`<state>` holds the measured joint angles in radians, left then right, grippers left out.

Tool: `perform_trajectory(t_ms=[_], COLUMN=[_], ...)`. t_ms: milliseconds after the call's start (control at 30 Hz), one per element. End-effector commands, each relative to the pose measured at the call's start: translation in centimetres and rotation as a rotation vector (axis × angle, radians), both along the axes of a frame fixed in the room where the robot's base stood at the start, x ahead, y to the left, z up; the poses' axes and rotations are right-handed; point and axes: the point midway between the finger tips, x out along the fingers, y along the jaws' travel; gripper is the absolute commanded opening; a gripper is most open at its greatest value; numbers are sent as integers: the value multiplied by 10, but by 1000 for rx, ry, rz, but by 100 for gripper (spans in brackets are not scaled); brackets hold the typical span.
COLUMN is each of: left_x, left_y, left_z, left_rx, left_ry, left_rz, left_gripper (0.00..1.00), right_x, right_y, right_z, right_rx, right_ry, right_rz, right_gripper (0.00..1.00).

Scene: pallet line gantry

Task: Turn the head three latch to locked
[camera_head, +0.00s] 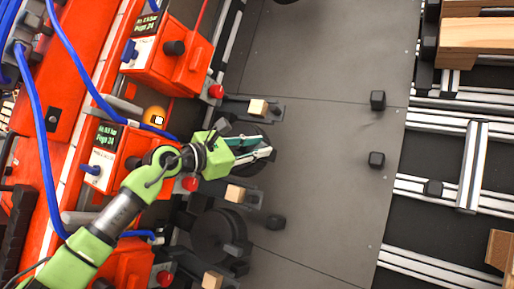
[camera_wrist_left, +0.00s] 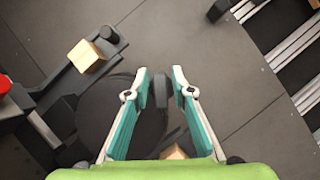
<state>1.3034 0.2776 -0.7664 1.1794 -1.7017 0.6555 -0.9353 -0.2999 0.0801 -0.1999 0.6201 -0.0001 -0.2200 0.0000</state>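Orange head units stand in a row along the left, one at the top (camera_head: 170,60) and one beside my arm (camera_head: 118,150); I cannot tell which is head three. My left gripper (camera_head: 270,150) reaches right from the middle unit, over a dark round disc. In the left wrist view its two teal fingers (camera_wrist_left: 161,72) are apart, with a dark upright knob (camera_wrist_left: 160,92) showing between them. I cannot tell whether they touch it or whether it is the latch. The latch's position cannot be read. My right gripper is not in view.
Wooden blocks sit on dark brackets, one above my gripper (camera_head: 258,107) and one below (camera_head: 235,193). A grey plate (camera_head: 325,90) with dark knobs (camera_head: 377,100) lies to the right, mostly clear. Metal rails (camera_head: 472,165) run beyond it. Blue hoses (camera_head: 40,130) hang at left.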

Motion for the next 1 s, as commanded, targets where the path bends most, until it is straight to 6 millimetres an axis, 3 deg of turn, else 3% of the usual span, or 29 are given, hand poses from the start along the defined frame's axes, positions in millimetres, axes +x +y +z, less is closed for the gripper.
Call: perform_trajectory(t_ms=[433, 800, 1000], left_x=[0, 0, 0], left_y=[0, 0, 0], left_z=[7, 75, 96], left_rx=[-2, -1, 0], left_ry=[-2, -3, 0], left_rz=[1, 1, 1], left_gripper=[31, 31, 31], right_x=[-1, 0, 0], right_y=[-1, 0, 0], right_z=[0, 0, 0], right_rx=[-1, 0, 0], right_ry=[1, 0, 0], right_rz=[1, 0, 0], right_gripper=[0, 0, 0])
